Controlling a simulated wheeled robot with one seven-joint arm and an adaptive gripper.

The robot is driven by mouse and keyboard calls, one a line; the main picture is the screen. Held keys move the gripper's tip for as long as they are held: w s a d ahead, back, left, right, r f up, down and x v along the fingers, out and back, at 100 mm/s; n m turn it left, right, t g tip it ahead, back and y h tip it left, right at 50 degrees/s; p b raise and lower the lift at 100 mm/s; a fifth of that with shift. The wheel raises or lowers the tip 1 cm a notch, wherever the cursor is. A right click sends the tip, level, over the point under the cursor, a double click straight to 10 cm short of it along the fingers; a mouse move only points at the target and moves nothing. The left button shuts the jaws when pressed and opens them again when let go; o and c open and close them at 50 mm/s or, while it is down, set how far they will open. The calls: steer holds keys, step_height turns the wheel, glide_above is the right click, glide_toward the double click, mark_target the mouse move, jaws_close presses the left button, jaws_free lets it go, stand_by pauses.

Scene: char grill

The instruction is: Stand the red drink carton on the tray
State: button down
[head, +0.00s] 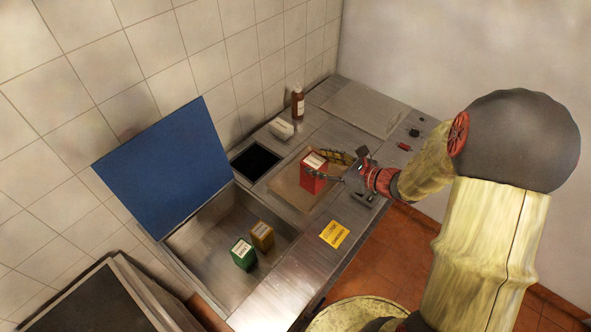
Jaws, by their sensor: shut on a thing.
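The red drink carton (313,180) has a pale label on top and looks upright. The tray (285,190) seems to be the flat brownish rectangle under and around the carton, set in the steel counter. I cannot tell whether the carton's base touches it or is slightly above it.
A green carton (243,254) and a yellow carton (262,236) stand in a steel well (205,240) under a raised blue lid (165,168). A brown bottle (298,104) and a white box (281,129) stand at the back. A yellow sign (334,234) lies at the front.

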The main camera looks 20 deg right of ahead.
steer(key=w+a+f, duration=0.6)
steer(key=w+f, duration=0.4)
steer(key=f, duration=0.2)
steer(key=shift+w+a+f+b, duration=0.2)
steer(key=shift+w+a+b, duration=0.1)
steer(key=shift+w+a, duration=0.1)
steer(key=shift+f, duration=0.2)
steer(key=c, duration=0.8)
jaws_free()
steer(key=shift+c, duration=0.2)
